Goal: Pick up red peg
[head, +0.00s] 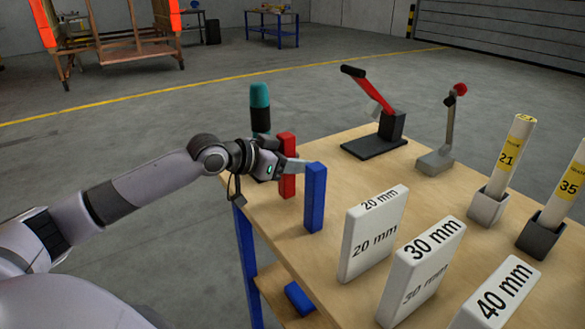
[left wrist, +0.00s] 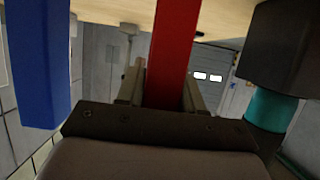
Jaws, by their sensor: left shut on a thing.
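The red peg (head: 288,150) is a tall rectangular block. It stands upright near the left edge of the wooden table, between a blue peg and a dark bottle with a teal top. My left gripper (head: 287,166) is at the red peg and shut on it. In the left wrist view the red peg (left wrist: 172,60) runs between the two fingers of the gripper (left wrist: 166,88). The peg's base appears at the table top; I cannot tell whether it is lifted. My right gripper is not in view.
The blue peg (head: 315,198) stands close to the right of the gripper, and the teal-topped bottle (head: 260,108) close behind. White blocks marked 20 mm (head: 372,238), 30 mm (head: 424,272) and 40 mm (head: 498,298) stand at the front right. A red-handled press (head: 378,125) is farther back.

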